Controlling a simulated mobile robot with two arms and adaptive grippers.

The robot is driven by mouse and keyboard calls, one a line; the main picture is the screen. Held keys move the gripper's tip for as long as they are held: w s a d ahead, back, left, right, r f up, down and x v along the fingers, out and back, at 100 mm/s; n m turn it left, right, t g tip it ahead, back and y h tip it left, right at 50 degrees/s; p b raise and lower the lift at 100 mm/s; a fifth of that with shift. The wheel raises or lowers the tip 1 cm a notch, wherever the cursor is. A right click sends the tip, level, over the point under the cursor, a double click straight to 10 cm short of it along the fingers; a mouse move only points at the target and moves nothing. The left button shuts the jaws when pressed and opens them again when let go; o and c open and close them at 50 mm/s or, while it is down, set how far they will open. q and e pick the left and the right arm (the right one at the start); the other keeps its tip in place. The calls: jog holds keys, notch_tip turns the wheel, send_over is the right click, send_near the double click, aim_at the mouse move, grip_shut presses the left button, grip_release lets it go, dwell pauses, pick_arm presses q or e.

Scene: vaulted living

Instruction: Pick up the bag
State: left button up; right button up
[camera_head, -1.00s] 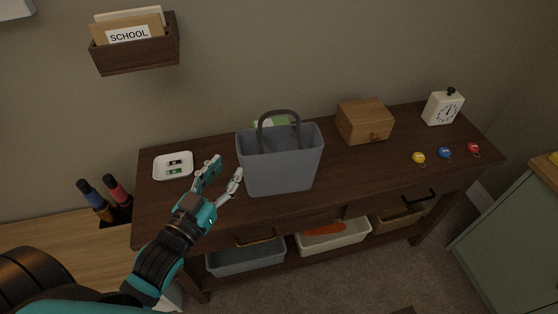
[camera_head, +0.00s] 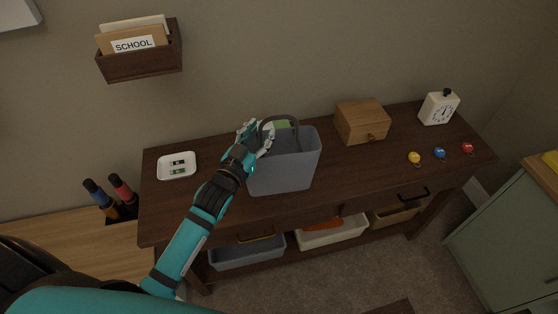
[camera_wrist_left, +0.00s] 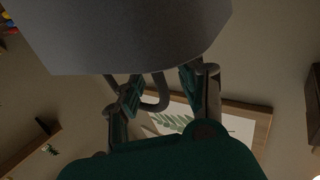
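The grey bag (camera_head: 284,172) stands upright on the dark wooden table, its dark handle (camera_head: 281,118) arching above the rim. My left gripper (camera_head: 257,134) is at the bag's upper left, beside the left end of the handle. It is open, with its fingers apart. In the left wrist view the bag (camera_wrist_left: 130,35) fills the upper part. There the handle (camera_wrist_left: 156,104) shows as a dark loop in the gap between the fingers of my left gripper (camera_wrist_left: 160,84); contact cannot be told. My right gripper is out of view.
On the table (camera_head: 350,178) are a white tray (camera_head: 164,172) at left, a wooden box (camera_head: 362,122), a white clock (camera_head: 438,107) and small yellow, blue and red items at right. A wall holder (camera_head: 140,65) hangs at upper left.

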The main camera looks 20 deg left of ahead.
pick_arm(q)
jog(key=shift+w, duration=0.3)
jog(key=shift+s, duration=0.1)
grip_shut()
